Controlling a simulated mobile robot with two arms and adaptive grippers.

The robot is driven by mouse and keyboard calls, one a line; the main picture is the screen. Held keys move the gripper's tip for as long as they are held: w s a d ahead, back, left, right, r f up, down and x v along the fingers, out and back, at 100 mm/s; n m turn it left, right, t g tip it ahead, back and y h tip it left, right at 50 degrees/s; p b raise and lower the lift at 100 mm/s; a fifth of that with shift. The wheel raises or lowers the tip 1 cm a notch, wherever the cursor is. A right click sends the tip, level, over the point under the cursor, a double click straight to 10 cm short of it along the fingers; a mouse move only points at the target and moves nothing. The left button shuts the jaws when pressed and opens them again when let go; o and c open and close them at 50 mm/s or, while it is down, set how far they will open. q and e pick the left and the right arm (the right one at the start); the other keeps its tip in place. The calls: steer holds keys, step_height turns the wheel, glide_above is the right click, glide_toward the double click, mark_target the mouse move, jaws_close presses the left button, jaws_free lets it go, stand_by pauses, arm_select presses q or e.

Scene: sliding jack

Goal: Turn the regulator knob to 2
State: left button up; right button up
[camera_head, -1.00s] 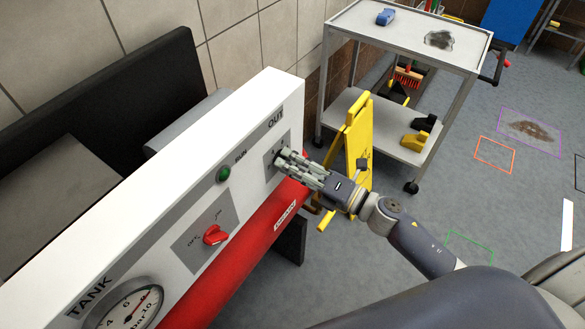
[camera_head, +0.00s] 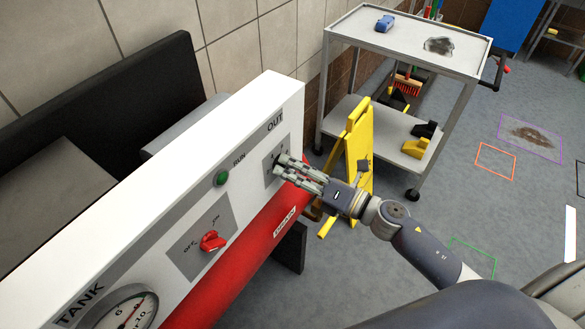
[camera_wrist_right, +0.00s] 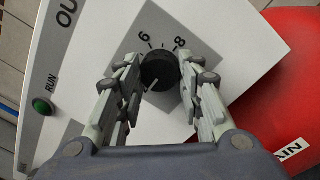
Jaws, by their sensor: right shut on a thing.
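The black round regulator knob (camera_wrist_right: 160,72) sits on a grey plate under OUT on the white panel. The numerals 6 and 8 show above it in the right wrist view; the lower numerals are hidden by the fingers. A pale line shows on the knob's lower part, but I cannot read its number. My right gripper (camera_head: 277,166) is at this plate (camera_head: 283,147), its fingers hiding most of the knob in the head view. In the wrist view the fingers (camera_wrist_right: 162,80) lie on both sides of the knob, shut on it. My left gripper is out of view.
The panel also has a green RUN button (camera_head: 222,178), a red switch (camera_head: 212,241) and a TANK gauge (camera_head: 122,312). A red tank (camera_head: 235,268) lies below. A yellow stand (camera_head: 358,150) and a grey cart (camera_head: 345,33) stand beyond my right gripper.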

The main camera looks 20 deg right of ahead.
steer(key=o, duration=1.1)
steer(key=shift+c, duration=0.2)
steer(key=shift+s, duration=0.1)
steer(key=v, duration=1.1)
steer(key=shift+s+d, duration=0.25)
steer(key=shift+s, duration=0.1)
